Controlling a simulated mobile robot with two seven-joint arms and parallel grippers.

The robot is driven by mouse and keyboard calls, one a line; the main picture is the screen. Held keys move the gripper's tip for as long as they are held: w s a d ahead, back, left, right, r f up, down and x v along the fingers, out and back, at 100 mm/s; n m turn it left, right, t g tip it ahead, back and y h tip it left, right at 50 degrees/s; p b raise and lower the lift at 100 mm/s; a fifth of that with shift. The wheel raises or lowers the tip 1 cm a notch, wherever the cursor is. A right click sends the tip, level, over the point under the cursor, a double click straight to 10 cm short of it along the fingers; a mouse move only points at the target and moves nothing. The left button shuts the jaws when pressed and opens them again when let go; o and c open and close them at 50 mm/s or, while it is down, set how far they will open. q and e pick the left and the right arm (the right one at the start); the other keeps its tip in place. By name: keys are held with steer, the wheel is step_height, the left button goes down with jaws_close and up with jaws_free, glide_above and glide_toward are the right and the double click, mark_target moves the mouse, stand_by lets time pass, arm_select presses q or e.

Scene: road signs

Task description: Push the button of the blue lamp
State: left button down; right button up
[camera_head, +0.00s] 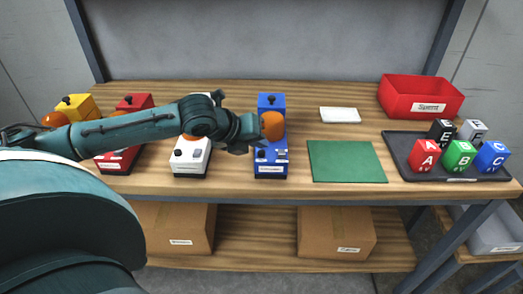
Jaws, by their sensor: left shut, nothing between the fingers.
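The blue lamp (271,169) stands upright on the wooden workbench, with an orange dome and a white label on its front. Small light-coloured parts show on its sloped front face, but they are too small to tell apart clearly. My left gripper (258,148) is shut and empty. It is at the left side of the blue lamp, beside the dome and near the sloped face. I cannot tell whether it touches the lamp. My arm hides part of the white lamp and the red lamp. My right gripper is not in view.
To the left stand a white lamp (190,161), a red lamp (134,101) and a yellow lamp (76,104). To the right lie a green mat (345,161), a white block (340,114), a red bin (422,98) and a dark tray (395,148) with several lettered cubes.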

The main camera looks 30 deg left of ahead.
arm_select(q)
steer(key=shift+f, duration=0.15)
stand_by(0.4)
steer(key=shift+f, duration=0.5)
stand_by(0.4)
steer(key=shift+p, duration=0.3)
steer(key=shift+r+p, duration=0.6)
steer(key=shift+p, duration=0.3)
